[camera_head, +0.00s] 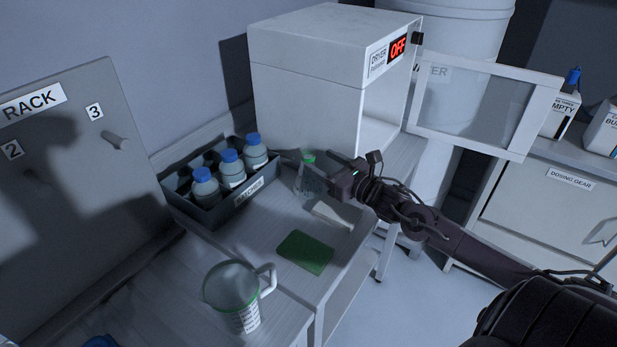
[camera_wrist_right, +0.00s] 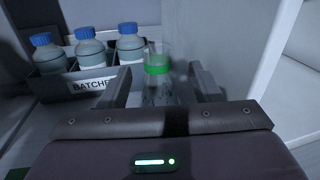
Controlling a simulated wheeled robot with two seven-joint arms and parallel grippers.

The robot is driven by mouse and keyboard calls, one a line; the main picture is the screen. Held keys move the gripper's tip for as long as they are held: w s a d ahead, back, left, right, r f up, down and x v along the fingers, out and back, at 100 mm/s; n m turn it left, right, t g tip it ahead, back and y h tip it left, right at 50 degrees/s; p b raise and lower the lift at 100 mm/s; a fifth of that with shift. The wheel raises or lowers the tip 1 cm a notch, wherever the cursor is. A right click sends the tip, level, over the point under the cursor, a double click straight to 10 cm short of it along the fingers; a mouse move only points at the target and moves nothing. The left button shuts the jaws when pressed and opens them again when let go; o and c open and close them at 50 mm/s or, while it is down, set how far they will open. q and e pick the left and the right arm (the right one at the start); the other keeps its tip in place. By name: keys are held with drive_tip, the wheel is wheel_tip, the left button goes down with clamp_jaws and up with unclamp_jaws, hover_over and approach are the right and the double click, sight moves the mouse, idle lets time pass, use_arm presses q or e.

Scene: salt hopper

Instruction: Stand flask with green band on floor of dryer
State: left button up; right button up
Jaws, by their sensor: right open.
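The flask with the green band (camera_head: 308,158) stands on the table in front of the dryer, partly hidden by my right gripper in the head view. My right gripper (camera_head: 318,172) is open. In the right wrist view the flask (camera_wrist_right: 157,67) is clear glass with a green band near its neck, between the two open fingers (camera_wrist_right: 160,88); I cannot tell whether they touch it. The dryer (camera_head: 305,90) is a white box with a red OFF display. Its framed glass door (camera_head: 480,142) is swung open to the right. My left gripper is not in view.
A dark crate labelled BATCHES (camera_head: 212,214) with several blue-capped bottles (camera_head: 232,165) stands left of the flask. A green pad (camera_head: 306,252), a pale flat block (camera_head: 333,214) and a green-rimmed jug (camera_head: 233,290) are nearer. A rack panel (camera_head: 80,180) stands far left.

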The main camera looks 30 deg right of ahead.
sight(314, 157)
drive_tip(key=shift+w+a+r+p, duration=0.1)
drive_tip(key=shift+w+a+p, duration=0.15)
drive_tip(key=shift+w, duration=0.5)
drive_tip(key=shift+w+a+p, duration=0.15)
drive_tip(key=shift+w+p, duration=0.25)
drive_tip(key=shift+w, duration=0.4)
drive_tip(key=shift+w+a+r+p, duration=0.1)
drive_tip(key=shift+w+a+p, duration=0.15)
drive_tip(key=shift+w, duration=0.5)
drive_tip(key=shift+w+a+f, duration=0.1)
drive_tip(key=shift+w+f, duration=0.05)
drive_tip(key=shift+w, duration=0.2)
clamp_jaws()
